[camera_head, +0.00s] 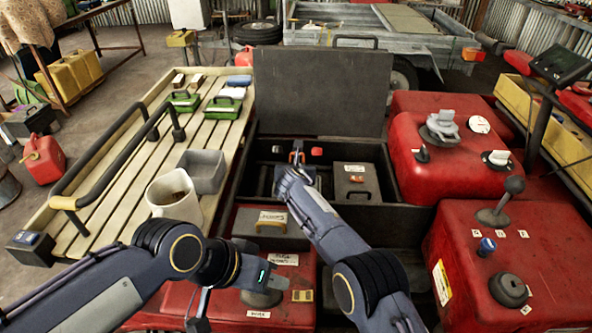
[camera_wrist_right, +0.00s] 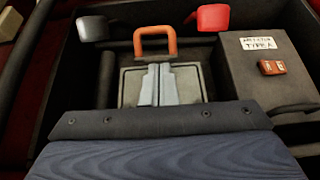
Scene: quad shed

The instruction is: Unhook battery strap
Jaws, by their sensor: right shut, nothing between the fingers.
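An orange loop handle (camera_wrist_right: 155,38) stands at the far edge of a grey panel (camera_wrist_right: 132,86) inside the open black box (camera_head: 385,178); it also shows in the head view (camera_head: 297,157). A red block (camera_wrist_right: 213,17) and a grey block (camera_wrist_right: 92,28) sit on either side of it. I cannot make out a separate strap. My right gripper (camera_wrist_right: 159,65) is shut and empty, its fingertips just below the orange loop in the wrist picture; whether they touch it is unclear. My left gripper (camera_head: 228,296) is low over the red bodywork, outside the box; its jaw opening is unclear.
A grey case (camera_wrist_right: 262,85) with a label and brown latch stands right of the handle. The box's raised lid (camera_head: 320,92) is behind. A slatted rack (camera_head: 130,170) with a white bucket (camera_head: 172,196) lies left. Red bodywork (camera_head: 445,155) borders the right.

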